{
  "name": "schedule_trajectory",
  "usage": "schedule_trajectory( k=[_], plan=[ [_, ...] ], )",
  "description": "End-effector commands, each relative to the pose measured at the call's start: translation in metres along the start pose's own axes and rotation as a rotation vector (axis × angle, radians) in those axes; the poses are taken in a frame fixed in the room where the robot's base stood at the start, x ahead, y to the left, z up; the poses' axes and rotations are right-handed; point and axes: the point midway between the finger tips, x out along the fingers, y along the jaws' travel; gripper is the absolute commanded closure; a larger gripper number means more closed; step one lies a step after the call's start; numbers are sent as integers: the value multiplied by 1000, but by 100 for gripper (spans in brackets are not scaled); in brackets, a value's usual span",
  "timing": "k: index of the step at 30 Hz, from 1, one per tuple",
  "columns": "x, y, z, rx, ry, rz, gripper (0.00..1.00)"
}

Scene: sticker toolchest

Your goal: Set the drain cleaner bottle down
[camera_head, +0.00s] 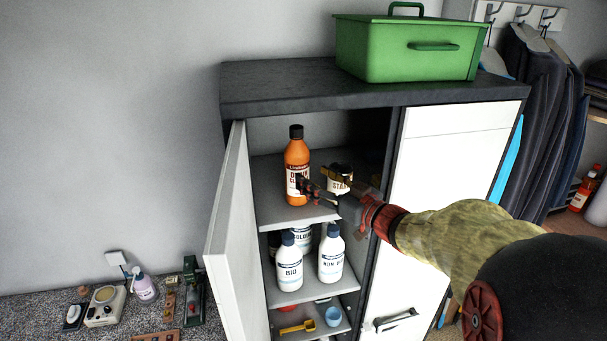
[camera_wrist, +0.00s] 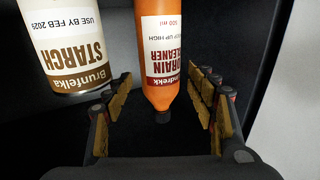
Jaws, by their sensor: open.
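The orange drain cleaner bottle (camera_head: 297,163) with a black cap stands upright on the upper shelf of the open cabinet. In the wrist view the bottle (camera_wrist: 161,45) appears upside down, cap toward the bottom. My gripper (camera_head: 318,184) reaches in from the right at the bottle's lower half. Its fingers are spread wide, with gaps on both sides of the bottle in the wrist view. Whether the bottle's body lies fully between the fingertips or just beyond them is hard to tell. Nothing is gripped.
A starch container (camera_head: 340,172) stands right of the bottle, partly behind my gripper; it also shows in the wrist view (camera_wrist: 70,40). The open door (camera_head: 231,215) borders the left. White bottles (camera_head: 331,255) fill the shelf below. A green toolbox (camera_head: 400,52) sits on top.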

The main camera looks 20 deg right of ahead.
Motion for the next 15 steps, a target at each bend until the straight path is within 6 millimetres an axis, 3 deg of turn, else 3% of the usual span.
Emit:
schedule_trajectory(
  k=[6,15],
  plan=[
    [-34,1,1,0,0,3,43],
    [-45,0,0,-1,-1,2,43]
  ],
)
